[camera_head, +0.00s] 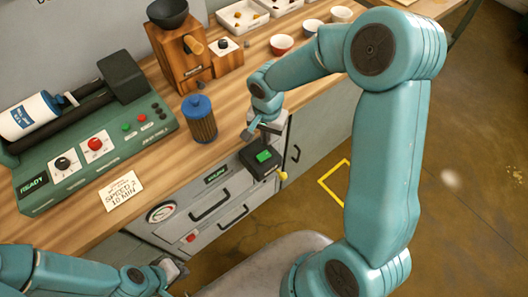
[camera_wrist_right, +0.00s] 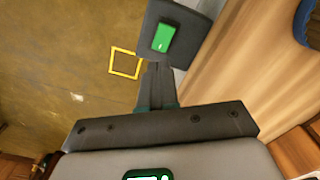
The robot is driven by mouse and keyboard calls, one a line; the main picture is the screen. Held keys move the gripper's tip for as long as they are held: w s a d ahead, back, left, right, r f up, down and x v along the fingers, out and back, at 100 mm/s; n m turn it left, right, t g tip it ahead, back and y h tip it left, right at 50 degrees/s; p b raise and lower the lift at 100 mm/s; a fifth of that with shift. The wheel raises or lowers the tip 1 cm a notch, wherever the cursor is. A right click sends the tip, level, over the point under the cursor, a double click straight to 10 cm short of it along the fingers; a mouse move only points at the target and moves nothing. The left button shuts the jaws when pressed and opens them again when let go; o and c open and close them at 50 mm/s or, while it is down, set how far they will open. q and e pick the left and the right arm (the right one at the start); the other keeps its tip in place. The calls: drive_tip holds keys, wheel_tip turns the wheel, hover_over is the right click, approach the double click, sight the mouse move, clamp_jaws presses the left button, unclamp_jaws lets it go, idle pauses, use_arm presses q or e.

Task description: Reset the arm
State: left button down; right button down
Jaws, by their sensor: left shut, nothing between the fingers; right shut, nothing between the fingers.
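My right gripper (camera_head: 250,134) is shut and empty at the front edge of the worktop, just above and behind a dark box with a green button (camera_head: 262,160) on the cabinet front. In the right wrist view the shut fingers (camera_wrist_right: 158,82) point toward this box (camera_wrist_right: 190,22), and its green button (camera_wrist_right: 163,38) is uncovered. I cannot tell whether the fingers touch the box. My left gripper (camera_head: 176,270) is shut and empty, low at the bottom left, in front of the cabinet.
A blue-lidded jar (camera_head: 201,120) stands left of my right gripper. A green machine (camera_head: 95,145) with a white roller, a note card (camera_head: 122,190), a wooden grinder (camera_head: 180,55) and several bowls are on the worktop. A yellow square (camera_head: 335,182) marks the open floor.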

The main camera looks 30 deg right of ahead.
drive_tip(key=shift+w+f, duration=0.1)
idle(0.3)
drive_tip(key=s+a+f+n+y, duration=0.4)
drive_tip(key=s+a+f+n, duration=0.5)
drive_tip(key=s+a+f, duration=0.5)
wheel_tip(320, 180, down, 2)
drive_tip(key=shift+s+a+f+t, duration=0.2)
drive_tip(key=shift+s+a+t, duration=0.1)
drive_tip(key=shift+s+a, duration=0.1)
